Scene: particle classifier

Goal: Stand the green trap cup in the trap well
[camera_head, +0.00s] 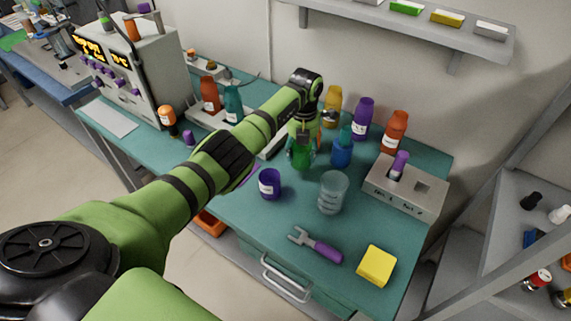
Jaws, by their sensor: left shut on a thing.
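My left arm reaches in from the left, and its gripper (304,128) points down over the teal bench. It is shut on the green trap cup (300,155), which looks upright. The cup is near a blue bottle (342,148); whether it touches the bench is unclear. I cannot pick out the trap well for certain; my forearm covers part of the pale apparatus (203,117) behind it. My right gripper is not in view.
A purple cup (269,184), a clear beaker (333,192), a purple-handled tool (318,246) and a yellow block (376,266) lie towards the front. A grey two-hole block (408,200) holds a purple piece. Yellow, purple and orange bottles (394,131) stand by the wall.

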